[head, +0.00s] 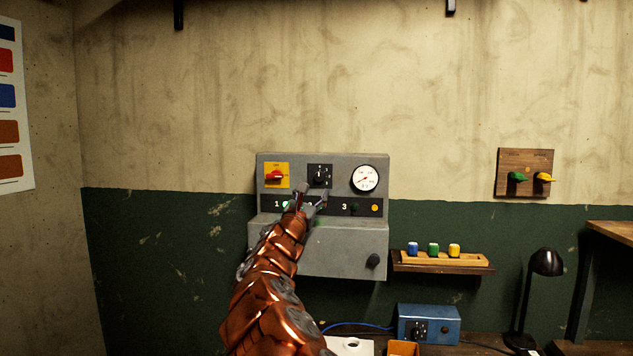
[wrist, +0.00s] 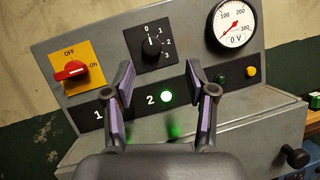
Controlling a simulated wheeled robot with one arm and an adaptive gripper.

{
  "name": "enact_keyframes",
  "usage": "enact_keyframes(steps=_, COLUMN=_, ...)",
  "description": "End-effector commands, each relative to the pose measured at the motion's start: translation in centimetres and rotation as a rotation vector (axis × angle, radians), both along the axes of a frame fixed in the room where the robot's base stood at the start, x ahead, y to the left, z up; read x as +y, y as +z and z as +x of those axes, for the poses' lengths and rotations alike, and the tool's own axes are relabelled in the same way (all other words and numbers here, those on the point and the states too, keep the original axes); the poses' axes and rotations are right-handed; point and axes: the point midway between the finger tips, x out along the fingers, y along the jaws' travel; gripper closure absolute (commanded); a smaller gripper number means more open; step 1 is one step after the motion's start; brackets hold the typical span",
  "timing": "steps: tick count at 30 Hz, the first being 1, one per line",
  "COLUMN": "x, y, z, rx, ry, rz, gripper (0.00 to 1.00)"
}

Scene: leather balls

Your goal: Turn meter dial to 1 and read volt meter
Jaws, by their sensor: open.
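The meter dial (wrist: 151,46) is a black knob on a black plate marked 0 to 3, in the panel's upper middle; its white mark points up near 0. It also shows in the head view (head: 320,175). The round white volt meter (wrist: 233,25) is at its right, with a red needle at the low end and "0 V" printed below. It shows in the head view (head: 365,179) too. My gripper (wrist: 157,75) is open and empty, its fingers spread below the dial, in front of the numbered strip. It shows in the head view (head: 308,191).
A red switch (wrist: 71,70) on a yellow OFF/ON plate is left of the dial. The green lamp (wrist: 166,96) beside 2 is lit. A black knob (head: 373,261) protrudes at the lower right. A shelf (head: 440,268) with coloured pieces and a blue box (head: 450,325) are right.

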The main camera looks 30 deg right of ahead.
Motion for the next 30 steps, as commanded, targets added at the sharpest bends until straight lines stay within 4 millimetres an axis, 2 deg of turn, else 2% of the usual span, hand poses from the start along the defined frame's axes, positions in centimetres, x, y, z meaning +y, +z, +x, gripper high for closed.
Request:
enact_keyframes(steps=3, x=0.4, y=-0.5, z=1.1, rx=0.03, ry=0.016, rz=-0.029, gripper=0.44)
enact_keyframes(steps=8, x=-0.1, y=-0.3, z=1.8, rx=0.035, ry=0.019, rz=-0.029, gripper=0.44)
enact_keyframes(steps=30, x=-4.4, y=2.1, z=5.5, rx=0.033, ry=0.019, rz=-0.028, gripper=0.44)
